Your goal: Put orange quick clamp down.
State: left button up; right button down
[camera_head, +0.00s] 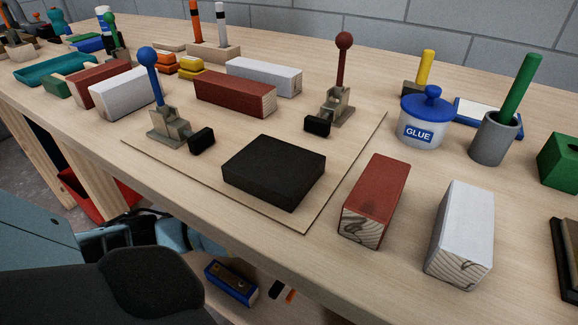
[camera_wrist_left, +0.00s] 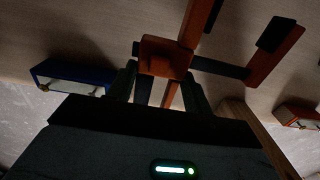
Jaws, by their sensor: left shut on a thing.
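The orange quick clamp (camera_wrist_left: 165,57) is between the fingers of my left gripper (camera_wrist_left: 160,82) in the left wrist view. The gripper is shut on its orange body. The clamp's dark bar runs sideways to an orange arm with a black pad at the upper right. The clamp is over a pale wooden surface; I cannot tell whether it touches it. In the head view the gripper is hidden. A small orange piece (camera_head: 289,292) shows low down beside the bench, perhaps part of the clamp. My right gripper is in neither view.
A blue object (camera_wrist_left: 72,75) lies left of the clamp, and a red one (camera_wrist_left: 298,114) lies right. The workbench (camera_head: 330,270) holds red and white battens, a black block (camera_head: 273,172), two toggle clamps and a glue pot (camera_head: 428,118). Its front edge is beside my arm.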

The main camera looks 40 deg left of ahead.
pick_arm(q)
jog(key=shift+f+b, duration=1.35)
jog(key=shift+f, duration=2.55)
jog(key=shift+f, duration=0.15)
jog(key=o, duration=1.2)
notch_tip(320, 180, up, 12)
jog(key=p, duration=0.4)
